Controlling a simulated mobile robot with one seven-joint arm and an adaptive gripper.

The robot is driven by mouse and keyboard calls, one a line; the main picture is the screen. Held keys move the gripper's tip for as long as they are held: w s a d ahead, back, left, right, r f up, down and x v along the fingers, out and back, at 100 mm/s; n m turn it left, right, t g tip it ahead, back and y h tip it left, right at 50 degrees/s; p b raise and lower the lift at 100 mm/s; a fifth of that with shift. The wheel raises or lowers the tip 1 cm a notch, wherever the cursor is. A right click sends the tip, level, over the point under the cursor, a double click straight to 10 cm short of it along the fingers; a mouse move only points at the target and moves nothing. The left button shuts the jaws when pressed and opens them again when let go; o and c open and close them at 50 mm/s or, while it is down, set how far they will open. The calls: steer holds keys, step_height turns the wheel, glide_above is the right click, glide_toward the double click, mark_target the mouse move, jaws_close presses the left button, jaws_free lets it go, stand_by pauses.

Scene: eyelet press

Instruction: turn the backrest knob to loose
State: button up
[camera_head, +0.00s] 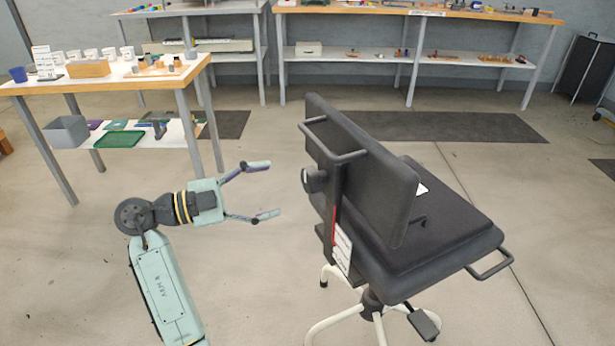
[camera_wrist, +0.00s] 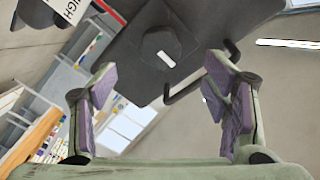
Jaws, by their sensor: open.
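A black office chair (camera_head: 450,240) stands right of centre in the head view, its backrest (camera_head: 365,165) upright and its rear side toward my gripper. The backrest knob (camera_head: 314,181) is a dark round knob on the rear of the backrest. In the wrist view the knob (camera_wrist: 161,47) is ahead, above the middle, with a white mark on its face. My gripper (camera_head: 262,191) is open and empty, left of the knob and apart from it. In the wrist view its two fingers (camera_wrist: 168,110) spread wide, with the knob beyond and between them.
A label plate (camera_head: 342,249) hangs low on the chair's back post; its text is unreadable in the head view. A bar handle (camera_head: 335,140) juts from the backrest above the knob. A table (camera_head: 110,83) with cups stands at the left. The floor around the chair is clear.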

mark_target(305, 182)
steer(key=p+x, duration=0.2)
steer(key=x, duration=0.7)
steer(key=shift+w+d+p, duration=0.1)
steer(key=shift+d+p, duration=0.1)
steer(key=shift+p, duration=0.15)
steer(key=c, duration=1.2)
steer(key=shift+o, duration=0.2)
